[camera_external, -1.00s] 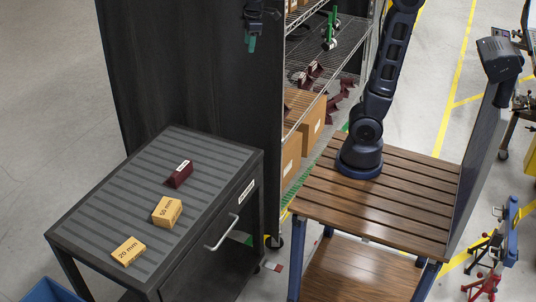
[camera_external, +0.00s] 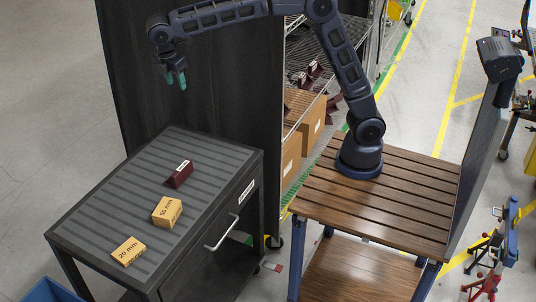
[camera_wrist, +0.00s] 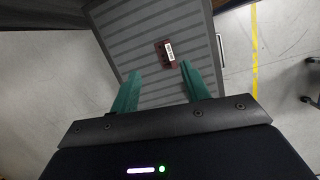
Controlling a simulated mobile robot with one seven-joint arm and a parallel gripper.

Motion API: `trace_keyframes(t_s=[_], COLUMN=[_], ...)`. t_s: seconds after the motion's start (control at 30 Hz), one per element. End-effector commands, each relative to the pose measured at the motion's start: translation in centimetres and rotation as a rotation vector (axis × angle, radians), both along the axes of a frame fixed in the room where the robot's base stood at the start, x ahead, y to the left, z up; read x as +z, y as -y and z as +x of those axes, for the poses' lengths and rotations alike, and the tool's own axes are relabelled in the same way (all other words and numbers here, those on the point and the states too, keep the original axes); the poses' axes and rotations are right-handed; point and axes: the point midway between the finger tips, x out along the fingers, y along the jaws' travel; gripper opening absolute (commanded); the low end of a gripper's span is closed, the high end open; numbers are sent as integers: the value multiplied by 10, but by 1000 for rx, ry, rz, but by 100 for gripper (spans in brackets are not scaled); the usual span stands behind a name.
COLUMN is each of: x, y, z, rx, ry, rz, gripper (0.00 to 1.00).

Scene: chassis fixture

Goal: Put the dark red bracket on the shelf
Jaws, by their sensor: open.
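The dark red bracket (camera_external: 179,174) lies on the dark ribbed top of the cart, toward its far side, with a white label on it. It also shows in the wrist view (camera_wrist: 165,54), beyond and between the fingertips. My gripper (camera_external: 176,80), with green fingers, hangs above the far end of the cart, well clear of the bracket. In the wrist view the two fingers (camera_wrist: 158,78) are spread apart with nothing between them. The wire shelf (camera_external: 325,88) stands behind the cart and my base, partly hidden by the dark curtain and my arm; several dark red parts sit on it.
A 50 mm block (camera_external: 167,211) and a 20 mm block (camera_external: 129,251) lie on the cart (camera_external: 215,160) nearer the front. The dark curtain (camera_external: 215,100) stands beside the cart. Cardboard boxes (camera_external: 311,125) fill lower shelf levels. A blue bin (camera_external: 48,291) is at the lower left.

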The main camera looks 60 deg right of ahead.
Motion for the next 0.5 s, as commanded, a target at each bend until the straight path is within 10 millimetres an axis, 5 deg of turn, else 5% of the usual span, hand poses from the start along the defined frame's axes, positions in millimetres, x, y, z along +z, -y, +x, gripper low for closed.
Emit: trace_keyframes(t_s=[0.5], x=[-28], y=[-56], z=[9], rx=[119], ry=[-50], rz=[-35], gripper=[46])
